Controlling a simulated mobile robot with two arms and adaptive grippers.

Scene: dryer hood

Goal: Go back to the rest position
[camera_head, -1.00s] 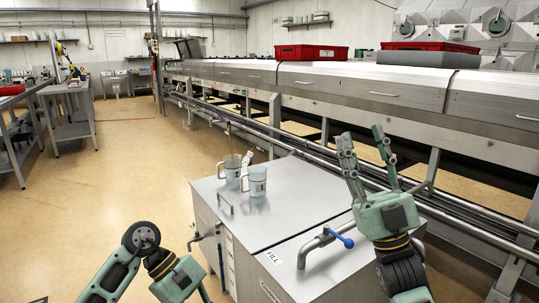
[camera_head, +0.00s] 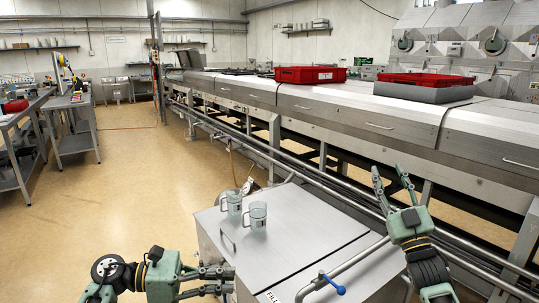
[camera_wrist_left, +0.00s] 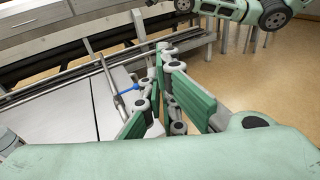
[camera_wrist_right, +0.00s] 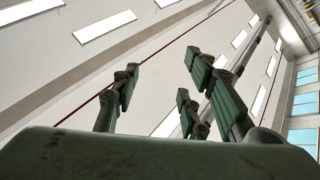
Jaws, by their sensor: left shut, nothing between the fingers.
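My left gripper (camera_head: 218,281) is at the bottom of the head view, in front of the near edge of a steel cabinet (camera_head: 315,213). It points right and is shut and empty; its fingers also show in the left wrist view (camera_wrist_left: 163,70). My right gripper (camera_head: 390,184) points upward near the rails at the right. Its fingers are spread apart and hold nothing; the right wrist view shows them (camera_wrist_right: 160,95) against the ceiling and wall.
A long steel machine (camera_head: 370,125) with red crates (camera_head: 310,74) (camera_head: 427,80) runs behind. Open floor (camera_head: 140,195) lies left.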

